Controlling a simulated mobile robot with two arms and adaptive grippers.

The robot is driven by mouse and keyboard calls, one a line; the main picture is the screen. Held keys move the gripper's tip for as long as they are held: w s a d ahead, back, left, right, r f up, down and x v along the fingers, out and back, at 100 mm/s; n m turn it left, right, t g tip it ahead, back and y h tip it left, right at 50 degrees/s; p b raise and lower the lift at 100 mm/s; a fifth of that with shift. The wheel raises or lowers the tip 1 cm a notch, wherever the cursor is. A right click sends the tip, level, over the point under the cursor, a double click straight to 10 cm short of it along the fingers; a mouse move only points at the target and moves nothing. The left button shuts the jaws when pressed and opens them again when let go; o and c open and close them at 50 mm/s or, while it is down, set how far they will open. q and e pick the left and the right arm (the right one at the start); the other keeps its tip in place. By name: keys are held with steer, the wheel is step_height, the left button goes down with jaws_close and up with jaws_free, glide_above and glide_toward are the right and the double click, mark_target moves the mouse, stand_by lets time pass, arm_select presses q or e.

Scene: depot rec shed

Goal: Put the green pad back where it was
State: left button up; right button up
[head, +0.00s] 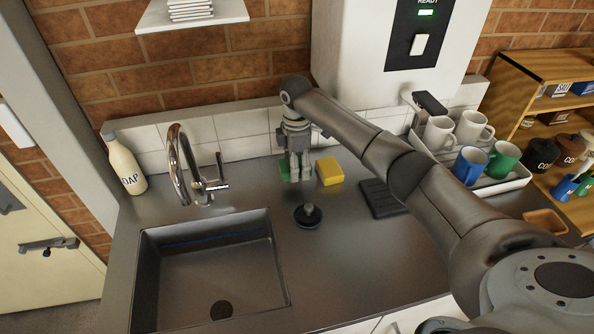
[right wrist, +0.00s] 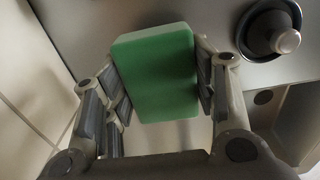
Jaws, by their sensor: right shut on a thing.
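The green pad (right wrist: 158,75) is a rounded block held between the fingers of my right gripper (right wrist: 160,88) in the right wrist view. I cannot tell whether the pad touches the counter. A yellow sponge (head: 329,171) lies just to the right of the gripper. My left gripper is not in view.
The sink (head: 212,262) with its tap (head: 190,170) is to the left. A dark plug (head: 307,215) sits on the counter in front of the gripper; it also shows in the right wrist view (right wrist: 270,30). A soap bottle (head: 124,162), a dark ribbed mat (head: 382,198) and a mug tray (head: 480,184) stand around.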

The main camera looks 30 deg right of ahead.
steer(key=shift+w+d+f, duration=0.25)
steer(key=shift+w+f, duration=0.15)
steer(key=shift+f, duration=0.1)
step_height(320, 180, down, 3)
steer(key=shift+f, duration=0.1)
steer(key=shift+f, duration=0.15)
steer(key=o, duration=0.9)
step_height(320, 180, up, 8)
steer(key=shift+f+b, duration=0.1)
steer(key=shift+b, duration=0.45)
